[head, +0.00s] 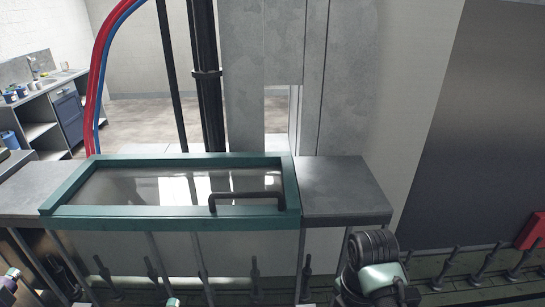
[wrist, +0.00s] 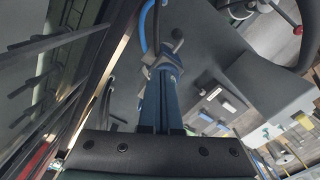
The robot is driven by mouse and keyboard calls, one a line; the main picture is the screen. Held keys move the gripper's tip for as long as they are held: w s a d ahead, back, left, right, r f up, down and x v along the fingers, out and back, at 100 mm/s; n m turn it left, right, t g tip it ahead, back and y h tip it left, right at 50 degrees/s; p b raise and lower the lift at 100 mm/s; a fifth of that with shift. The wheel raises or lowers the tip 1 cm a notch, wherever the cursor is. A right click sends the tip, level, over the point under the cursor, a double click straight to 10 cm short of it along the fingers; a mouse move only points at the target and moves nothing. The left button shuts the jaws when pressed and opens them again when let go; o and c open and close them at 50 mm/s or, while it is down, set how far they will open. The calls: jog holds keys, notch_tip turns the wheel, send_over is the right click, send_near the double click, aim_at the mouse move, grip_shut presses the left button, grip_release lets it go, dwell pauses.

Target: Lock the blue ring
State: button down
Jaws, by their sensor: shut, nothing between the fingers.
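I cannot make out a blue ring for certain in either view. In the wrist view my gripper (wrist: 166,72) reaches up from its dark palm at the bottom, with its narrow blue-grey fingers together and nothing seen held between them. A grey fitting with bright blue parts (wrist: 172,60) shows around the fingertips. I cannot tell whether the fingers touch it or only overlap it in the picture. In the head view my gripper is out of sight.
A green-framed glass lid (head: 170,211) with a dark handle (head: 247,195) is flanked by grey counter tops (head: 345,190). Several upright spindles (head: 490,258) stand along the front and right. Red and blue hoses (head: 104,50) rise at the left.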

notch_tip(320, 180, down, 7)
jog(key=b, duration=0.4)
jog(key=shift+r+b, duration=0.2)
jog(key=shift+b, duration=0.2)
jog(key=shift+s+a+p, duration=0.3)
jog(key=shift+s+p, duration=0.05)
jog(key=shift+p, duration=0.15)
jog(key=shift+s+d+f+p, duration=0.1)
jog(key=shift+s+d+p, duration=0.4)
jog(key=shift+p, duration=0.3)
jog(key=shift+s+d+p, duration=0.25)
jog(key=shift+s+p, duration=0.3)
jog(key=shift+p, duration=0.25)
jog(key=shift+d, duration=0.2)
notch_tip(320, 180, up, 6)
jog(key=p, duration=0.5)
jog(key=shift+d+p, duration=0.15)
jog(key=shift+p, duration=0.2)
jog(key=shift+w, duration=0.1)
